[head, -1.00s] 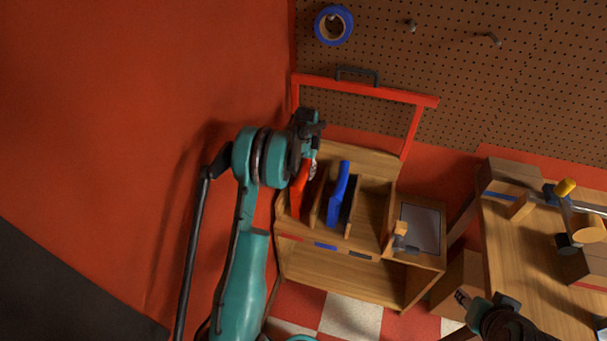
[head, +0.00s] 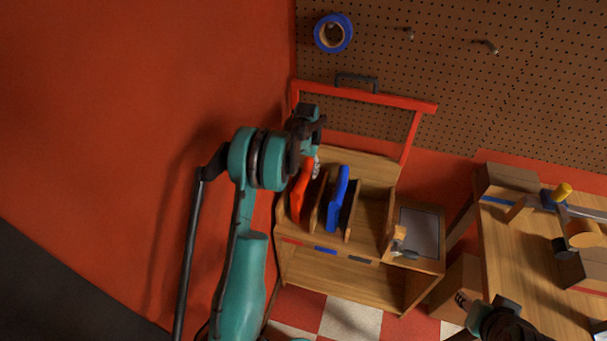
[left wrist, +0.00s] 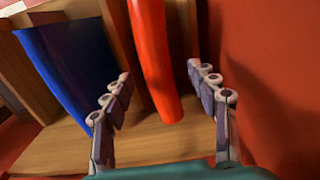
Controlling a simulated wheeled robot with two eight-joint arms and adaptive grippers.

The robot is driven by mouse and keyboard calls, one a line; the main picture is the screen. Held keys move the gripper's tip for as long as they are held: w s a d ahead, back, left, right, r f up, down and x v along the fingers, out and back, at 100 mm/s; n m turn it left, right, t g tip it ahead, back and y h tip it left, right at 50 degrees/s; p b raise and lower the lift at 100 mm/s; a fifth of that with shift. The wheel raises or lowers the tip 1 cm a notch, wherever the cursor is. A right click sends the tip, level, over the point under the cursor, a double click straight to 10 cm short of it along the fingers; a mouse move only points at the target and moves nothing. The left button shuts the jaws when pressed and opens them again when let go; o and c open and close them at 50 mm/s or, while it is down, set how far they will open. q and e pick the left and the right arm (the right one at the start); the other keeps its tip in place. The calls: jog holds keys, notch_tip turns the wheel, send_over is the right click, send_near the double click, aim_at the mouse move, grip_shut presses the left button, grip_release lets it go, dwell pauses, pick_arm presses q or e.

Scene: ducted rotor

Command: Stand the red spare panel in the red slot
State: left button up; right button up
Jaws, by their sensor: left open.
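The red spare panel (head: 301,190) stands in the leftmost slot of the wooden rack (head: 368,243), above the red label (head: 291,241) on its front edge. My left gripper (head: 315,160) is just above and behind it. In the left wrist view the left gripper's fingers (left wrist: 165,95) are spread, with the red panel (left wrist: 155,60) between them and a gap on either side. A blue panel (head: 338,198) stands in the neighbouring slot and also shows in the left wrist view (left wrist: 60,65). My right gripper (head: 470,305) is at the bottom right, its fingers unclear.
A red frame (head: 365,91) with a dark handle rises behind the rack. The red wall is close on the left. A workbench (head: 520,250) with tools and boxes stands at the right. A grey-topped box (head: 420,228) adjoins the rack.

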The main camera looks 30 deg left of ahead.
pick_arm(q)
notch_tip(320, 180, up, 8)
jog(key=p, duration=0.2)
jog(key=s+d+r+m+t, duration=0.1)
jog(key=s+d+r+t, duration=0.2)
jog(key=s+d+r, duration=1)
jog(key=s+d+m+t, duration=0.1)
jog(key=s+d, duration=0.3)
jog(key=s, duration=0.4)
jog(key=s+d+t, duration=0.3)
jog(key=s+d, duration=0.1)
jog(key=s, duration=0.3)
jog(key=shift+s+d+f+m, duration=0.2)
jog(key=shift+s+f+m, duration=0.05)
jog(key=shift+s+m, duration=0.15)
